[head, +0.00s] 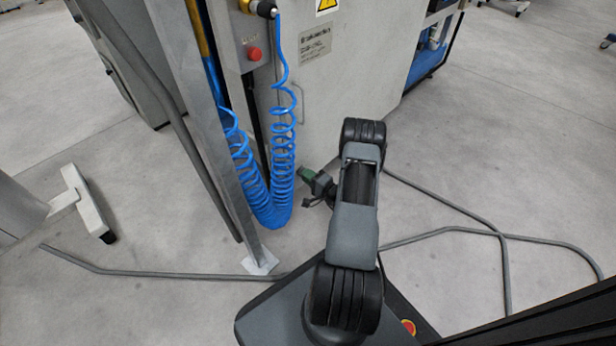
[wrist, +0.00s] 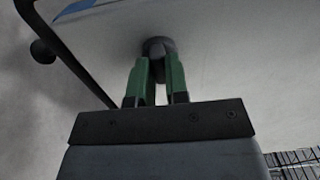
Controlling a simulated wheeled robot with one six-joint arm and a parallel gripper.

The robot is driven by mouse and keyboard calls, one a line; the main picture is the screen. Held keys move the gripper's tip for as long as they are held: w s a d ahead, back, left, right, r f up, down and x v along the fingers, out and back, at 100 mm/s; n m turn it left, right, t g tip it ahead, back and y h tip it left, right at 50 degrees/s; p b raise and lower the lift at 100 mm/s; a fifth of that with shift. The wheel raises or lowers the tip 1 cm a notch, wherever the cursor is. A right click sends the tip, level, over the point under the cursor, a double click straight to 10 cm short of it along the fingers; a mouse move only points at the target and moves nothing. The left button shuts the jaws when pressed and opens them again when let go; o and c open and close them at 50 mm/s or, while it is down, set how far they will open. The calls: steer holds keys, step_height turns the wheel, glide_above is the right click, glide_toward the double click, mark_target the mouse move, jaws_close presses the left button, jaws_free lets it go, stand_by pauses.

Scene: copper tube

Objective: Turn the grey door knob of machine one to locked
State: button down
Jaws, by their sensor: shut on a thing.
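The grey door knob (wrist: 160,45) is a dark round knob on the pale machine door (wrist: 220,40), at the upper middle of the wrist view. My gripper (wrist: 158,62) has its two green fingers closed on the knob, one on each side. In the head view my gripper (head: 306,174) is low against the front of machine one (head: 365,75), just right of the coiled blue hose. The knob is hidden there. I cannot make out a pointer or lock mark on the knob.
The coiled blue hose (head: 283,150) hangs close to the left of my gripper. A grey metal post (head: 205,120) stands left of it. A red button (head: 254,54) sits above. Grey cables (head: 450,229) lie on the floor. Open floor (head: 520,150) is at the right.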

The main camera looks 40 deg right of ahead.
steer(key=c, duration=1.1)
jaws_free()
steer(key=shift+s, duration=0.1)
steer(key=s+p, duration=0.1)
steer(key=s, duration=0.3)
steer(key=s+d+p, duration=0.1)
steer(key=s, duration=0.4)
steer(key=s+d+p, duration=0.1)
steer(key=s+p, duration=0.1)
steer(key=s, duration=0.2)
steer(key=shift+s+d, duration=0.2)
